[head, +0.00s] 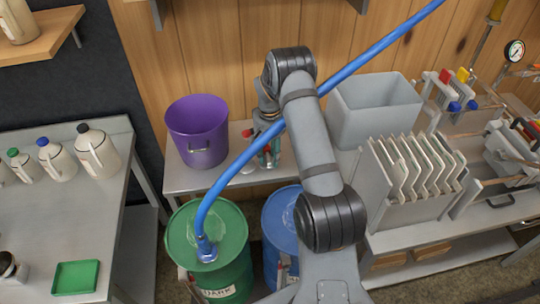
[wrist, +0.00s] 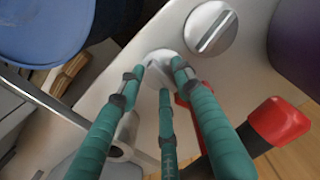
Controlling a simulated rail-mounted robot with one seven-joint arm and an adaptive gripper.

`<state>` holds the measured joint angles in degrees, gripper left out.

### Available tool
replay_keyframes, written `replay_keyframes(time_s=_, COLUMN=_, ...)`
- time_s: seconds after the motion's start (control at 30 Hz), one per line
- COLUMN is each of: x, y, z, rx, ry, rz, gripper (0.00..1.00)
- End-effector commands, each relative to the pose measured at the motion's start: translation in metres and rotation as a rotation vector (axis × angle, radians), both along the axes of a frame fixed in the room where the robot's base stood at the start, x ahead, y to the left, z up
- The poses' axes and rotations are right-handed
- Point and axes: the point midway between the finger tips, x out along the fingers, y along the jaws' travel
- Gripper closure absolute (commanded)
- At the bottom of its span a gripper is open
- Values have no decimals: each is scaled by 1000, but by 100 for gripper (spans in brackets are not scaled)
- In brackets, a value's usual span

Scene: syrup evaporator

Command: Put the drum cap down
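My gripper (wrist: 159,75) has three teal fingers and points down over the bench behind the drums; it also shows in the head view (head: 269,160). The fingertips are closed around a small pale round piece (wrist: 162,58), which looks like the drum cap. The fingers hide much of it, and I cannot tell whether it touches the bench. A larger silver round cap with a raised bar (wrist: 212,28) lies on the bench beside the fingertips, apart from them. The green drum (head: 225,275) has a blue hose in its top. The blue drum (head: 283,220) stands to its right.
A purple bucket (head: 198,130) stands on the bench to the left of my gripper. A red-ended handle (wrist: 280,121) is close to the fingers. A grey tub (head: 375,112) is to the right. The blue hose (head: 350,68) runs across the scene by my arm.

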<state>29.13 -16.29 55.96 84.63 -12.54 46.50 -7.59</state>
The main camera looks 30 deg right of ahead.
Motion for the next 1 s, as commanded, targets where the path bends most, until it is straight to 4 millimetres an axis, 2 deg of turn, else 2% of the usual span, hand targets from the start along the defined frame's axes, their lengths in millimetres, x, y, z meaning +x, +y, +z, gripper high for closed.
replay_keyframes(time_s=0.13, x=0, y=0, z=4, rx=0, ry=0, rz=0, gripper=65)
replay_keyframes(time_s=0.27, x=2, y=0, z=17, rx=0, ry=-4, rz=0, gripper=65)
replay_keyframes(time_s=0.6, x=2, y=0, z=89, rx=-1, ry=-5, rz=-1, gripper=65)
replay_keyframes(time_s=0.77, x=2, y=0, z=112, rx=-1, ry=-2, rz=0, gripper=65)
replay_keyframes(time_s=1.0, x=1, y=1, z=123, rx=0, ry=1, rz=0, gripper=53)
